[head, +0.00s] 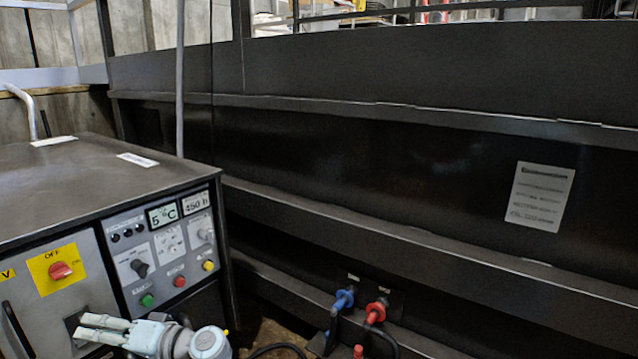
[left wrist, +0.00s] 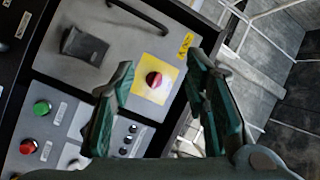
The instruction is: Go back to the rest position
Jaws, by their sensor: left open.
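My left gripper (head: 101,329) is at the lower left of the head view, in front of the control cabinet (head: 99,166), below the red rotary switch (head: 61,271) on its yellow plate. In the left wrist view its two green fingers (left wrist: 154,84) are spread apart with nothing between them. The red switch (left wrist: 154,80) shows beyond the gap between the fingers; I cannot tell the exact distance. My right gripper is not in either view.
The cabinet front has a green button (head: 147,300), a red button (head: 180,281), a yellow button (head: 208,265), a black knob (head: 140,267) and small displays. A blue hose coupling (head: 343,299) and a red one (head: 376,311) stick out from the dark compactor wall (head: 400,160).

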